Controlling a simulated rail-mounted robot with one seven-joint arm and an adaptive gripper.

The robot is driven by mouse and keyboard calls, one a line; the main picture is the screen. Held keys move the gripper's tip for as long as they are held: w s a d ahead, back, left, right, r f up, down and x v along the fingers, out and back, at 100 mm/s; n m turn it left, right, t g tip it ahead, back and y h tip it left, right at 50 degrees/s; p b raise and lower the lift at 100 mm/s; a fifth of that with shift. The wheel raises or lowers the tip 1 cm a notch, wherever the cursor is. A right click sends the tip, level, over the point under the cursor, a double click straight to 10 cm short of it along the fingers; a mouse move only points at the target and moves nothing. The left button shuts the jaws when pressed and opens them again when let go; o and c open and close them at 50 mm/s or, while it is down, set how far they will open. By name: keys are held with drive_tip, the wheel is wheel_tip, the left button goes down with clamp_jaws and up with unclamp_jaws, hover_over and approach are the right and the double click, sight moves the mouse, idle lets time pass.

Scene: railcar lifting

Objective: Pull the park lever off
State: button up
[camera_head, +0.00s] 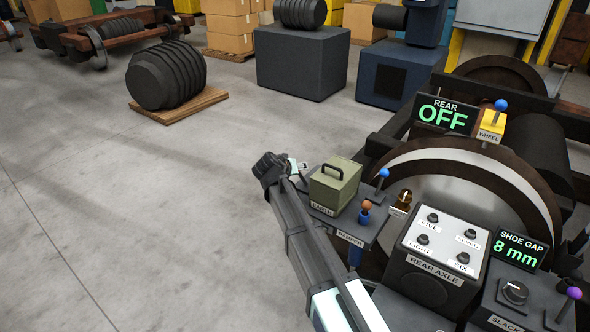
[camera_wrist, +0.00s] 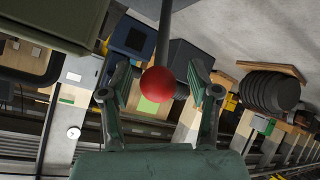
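A red ball knob (camera_wrist: 158,84) on a grey rod (camera_wrist: 164,35) shows in the wrist view; I take it to be the park lever, though no park label is readable. My gripper (camera_wrist: 159,88) is open, with one finger on each side of the knob and gaps visible on both sides. Whether the knob lies fully at fingertip depth is hard to tell. In the head view, the end of my arm (camera_head: 272,170) is left of the green box marked EARTH (camera_head: 335,186). The red knob is hidden there.
The console nearby carries a blue-knobbed lever (camera_head: 382,174), an orange knob (camera_head: 366,206), a REAR AXLE box (camera_head: 437,262) and a purple-knobbed lever (camera_head: 572,294). A display reads REAR OFF (camera_head: 444,114); another reads SHOE GAP 8 mm (camera_head: 520,250). Open floor lies to the left.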

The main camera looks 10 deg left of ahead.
drive_tip(key=v, duration=1.2)
idle(0.3)
